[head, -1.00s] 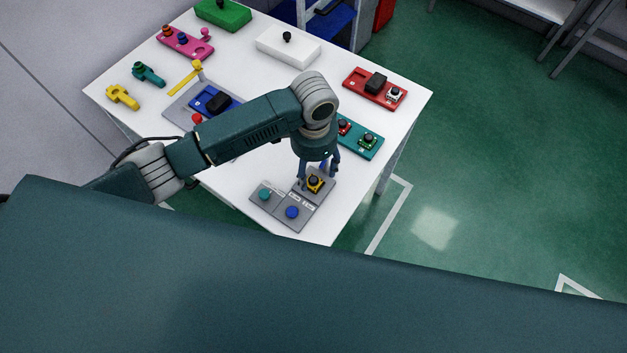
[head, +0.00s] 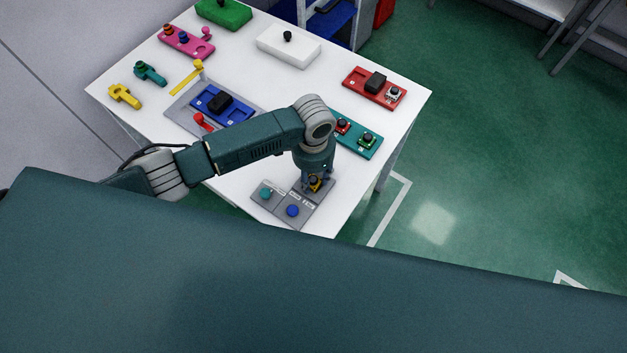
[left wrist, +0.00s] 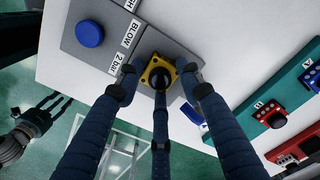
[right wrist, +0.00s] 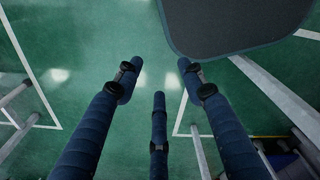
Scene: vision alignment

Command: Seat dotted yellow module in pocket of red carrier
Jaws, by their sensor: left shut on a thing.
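The yellow module (head: 315,183) with a dark round top sits on the grey labelled panel at the table's front corner. The red carrier (head: 361,81) lies at the table's right side, holding a black block (head: 376,82) and a white module with a dark top (head: 394,94). My right gripper (right wrist: 157,80) is open and empty above the floor.
The grey panel (head: 283,191) has a teal knob (head: 265,193) and a blue knob (head: 292,211). A blue carrier (head: 237,113) lies behind my left arm. The table's middle is clear.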

